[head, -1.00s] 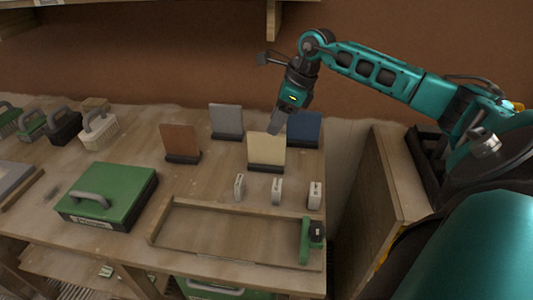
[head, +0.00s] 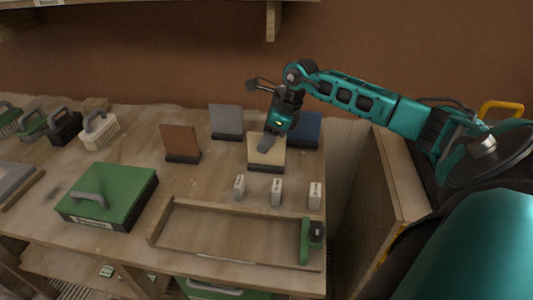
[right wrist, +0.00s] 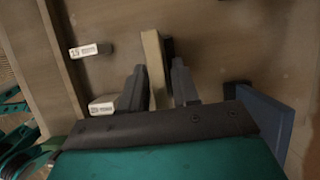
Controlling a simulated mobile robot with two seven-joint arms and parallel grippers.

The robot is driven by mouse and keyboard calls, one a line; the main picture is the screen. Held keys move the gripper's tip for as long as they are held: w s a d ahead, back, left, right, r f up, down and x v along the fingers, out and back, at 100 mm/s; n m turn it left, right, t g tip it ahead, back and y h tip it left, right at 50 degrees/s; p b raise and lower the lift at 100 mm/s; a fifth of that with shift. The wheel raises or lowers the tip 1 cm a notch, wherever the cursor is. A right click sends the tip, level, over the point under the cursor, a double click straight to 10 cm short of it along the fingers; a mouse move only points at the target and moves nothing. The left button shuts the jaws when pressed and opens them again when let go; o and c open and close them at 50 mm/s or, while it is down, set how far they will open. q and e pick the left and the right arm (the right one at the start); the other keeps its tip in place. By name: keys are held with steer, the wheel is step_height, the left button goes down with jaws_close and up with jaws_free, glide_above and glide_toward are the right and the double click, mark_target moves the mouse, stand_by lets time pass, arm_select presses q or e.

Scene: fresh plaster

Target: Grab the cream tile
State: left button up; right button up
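The cream tile (head: 275,157) stands upright in a dark stand towards the back right of the bench. My right gripper (head: 266,146) is over the tile and hides part of it in the head view. In the right wrist view the tile (right wrist: 154,62) shows edge-on between the two fingers of my right gripper (right wrist: 160,72). The fingers are apart, one on each side of it; I see no clear grip on it. My left gripper is not in view.
A blue tile (head: 306,130), a grey tile (head: 226,121) and a brown tile (head: 180,140) stand close around. Small white labelled blocks (head: 276,192) stand in front. A wooden tray (head: 235,255) and a green box (head: 125,190) lie nearer the front edge.

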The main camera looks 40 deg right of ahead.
jaws_close()
steer(key=shift+r, duration=0.1)
stand_by(1.0)
